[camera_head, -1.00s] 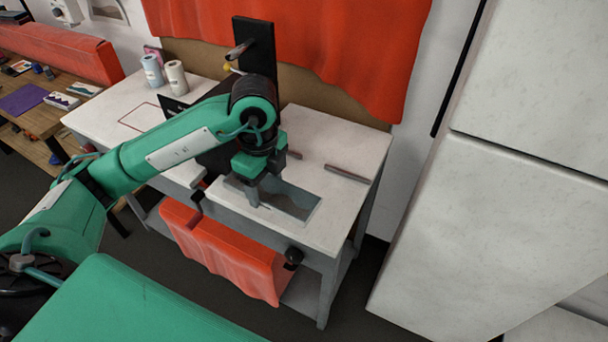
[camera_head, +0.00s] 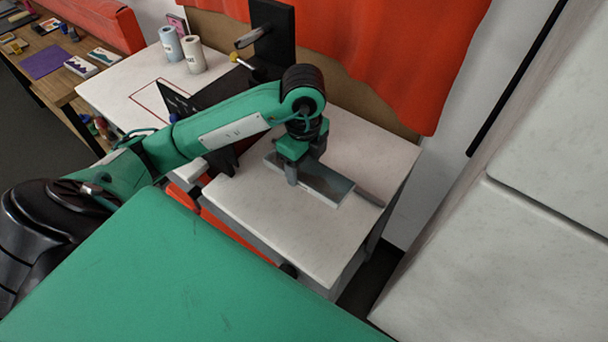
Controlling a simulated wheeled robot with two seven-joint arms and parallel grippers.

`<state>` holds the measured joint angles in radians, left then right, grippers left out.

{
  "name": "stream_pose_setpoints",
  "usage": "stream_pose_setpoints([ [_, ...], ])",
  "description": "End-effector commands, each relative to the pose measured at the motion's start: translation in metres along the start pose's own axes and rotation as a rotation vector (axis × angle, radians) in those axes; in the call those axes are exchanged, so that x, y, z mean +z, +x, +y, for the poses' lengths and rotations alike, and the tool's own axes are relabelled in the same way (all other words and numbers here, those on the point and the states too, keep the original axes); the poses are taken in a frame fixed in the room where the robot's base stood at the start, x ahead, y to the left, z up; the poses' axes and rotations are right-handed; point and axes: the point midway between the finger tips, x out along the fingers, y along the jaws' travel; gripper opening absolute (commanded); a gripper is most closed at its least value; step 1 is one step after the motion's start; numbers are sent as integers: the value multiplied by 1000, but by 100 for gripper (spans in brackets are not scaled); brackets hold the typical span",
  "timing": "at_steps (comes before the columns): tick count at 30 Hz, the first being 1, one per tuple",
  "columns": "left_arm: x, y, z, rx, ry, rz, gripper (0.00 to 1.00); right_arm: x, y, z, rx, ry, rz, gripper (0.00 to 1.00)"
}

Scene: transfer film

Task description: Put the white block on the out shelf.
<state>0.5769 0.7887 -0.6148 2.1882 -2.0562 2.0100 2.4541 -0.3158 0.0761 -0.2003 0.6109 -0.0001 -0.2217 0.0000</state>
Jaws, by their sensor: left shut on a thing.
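My left gripper (camera_head: 304,172) is low over the right part of the white worktable (camera_head: 290,235), pointing down. It is shut on a flat grey, shiny panel (camera_head: 328,184); the fingers hide part of it. The panel lies close beside a dark bar (camera_head: 369,197); I cannot tell whether they touch. A small white piece (camera_head: 191,169) shows left of the black stand, partly behind my arm; I cannot tell whether it is the white block. No shelf can be identified as the out shelf. My right gripper is not in view.
A black press-like stand (camera_head: 272,35) rises at the back of the table. Two rolls, one bluish (camera_head: 171,44) and one white (camera_head: 194,55), stand at the back left. A red curtain (camera_head: 390,50) hangs behind. A tall white cabinet (camera_head: 530,240) stands right. The table's front right is clear.

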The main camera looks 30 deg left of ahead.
Motion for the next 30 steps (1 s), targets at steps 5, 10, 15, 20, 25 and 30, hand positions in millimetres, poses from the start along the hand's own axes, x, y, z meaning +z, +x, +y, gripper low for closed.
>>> stream_pose_setpoints([
  [5, 0, 40, 2, 8, -2, -1, 38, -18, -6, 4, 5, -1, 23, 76],
  [10, 0, 79, 1, 5, 0, 0, 38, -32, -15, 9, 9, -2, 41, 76],
  [15, 0, 100, 0, 0, 0, -1, 38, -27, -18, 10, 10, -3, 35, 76],
  [20, 0, 116, 1, 3, 0, -1, 38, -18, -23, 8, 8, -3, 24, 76],
  [25, 0, 140, 0, 2, 0, -1, 38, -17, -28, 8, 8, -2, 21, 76],
  [30, 0, 146, 0, -1, 1, 0, 38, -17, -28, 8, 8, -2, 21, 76],
])
